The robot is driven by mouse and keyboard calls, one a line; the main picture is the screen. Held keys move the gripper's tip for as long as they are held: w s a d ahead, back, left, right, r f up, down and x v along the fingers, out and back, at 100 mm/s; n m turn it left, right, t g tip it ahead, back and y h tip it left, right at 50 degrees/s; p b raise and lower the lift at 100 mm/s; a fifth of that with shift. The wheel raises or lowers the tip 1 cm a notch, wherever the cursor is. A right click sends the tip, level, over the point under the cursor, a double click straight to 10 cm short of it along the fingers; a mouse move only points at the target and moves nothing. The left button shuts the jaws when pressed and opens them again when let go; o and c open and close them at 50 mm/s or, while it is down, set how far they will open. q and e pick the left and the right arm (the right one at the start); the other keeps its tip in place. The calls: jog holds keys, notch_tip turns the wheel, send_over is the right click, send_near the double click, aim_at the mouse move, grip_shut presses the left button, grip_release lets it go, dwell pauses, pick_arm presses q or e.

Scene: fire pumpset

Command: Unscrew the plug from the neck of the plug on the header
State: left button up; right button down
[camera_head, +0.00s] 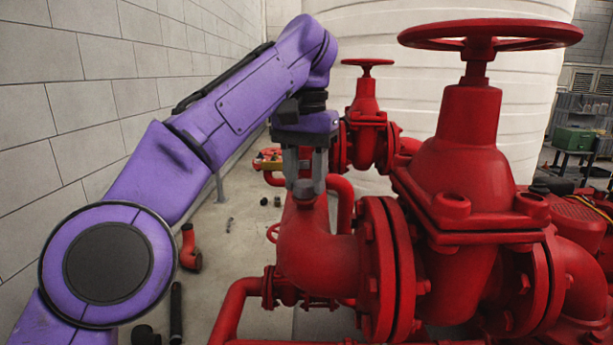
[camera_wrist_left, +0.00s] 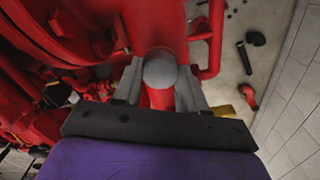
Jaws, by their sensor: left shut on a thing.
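The header is a red pipe elbow (camera_head: 312,243) bolted to a large flange. The plug is grey and round-topped; in the left wrist view the plug (camera_wrist_left: 160,70) sits between my gripper's two fingers at the top of the red pipe. My left gripper (camera_head: 305,185) points straight down over the elbow's upper neck, its fingers shut on the plug from both sides. The left gripper also shows in the left wrist view (camera_wrist_left: 160,88). The fingers largely hide the plug in the head view. The neck's threads are hidden, so I cannot tell how far the plug is seated. My right gripper is not in view.
A large red gate valve (camera_head: 465,180) with a handwheel (camera_head: 490,35) stands right of the elbow. A smaller red valve (camera_head: 366,110) stands behind. A block wall (camera_head: 70,110) runs along the left. Loose fittings, including a red elbow (camera_head: 189,248), lie on the floor.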

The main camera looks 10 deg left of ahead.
pick_arm(q)
jog(key=n, duration=0.4)
jog(key=shift+n, duration=0.4)
jog(key=n, duration=0.4)
jog(key=shift+n, duration=0.3)
jog(key=o, duration=1)
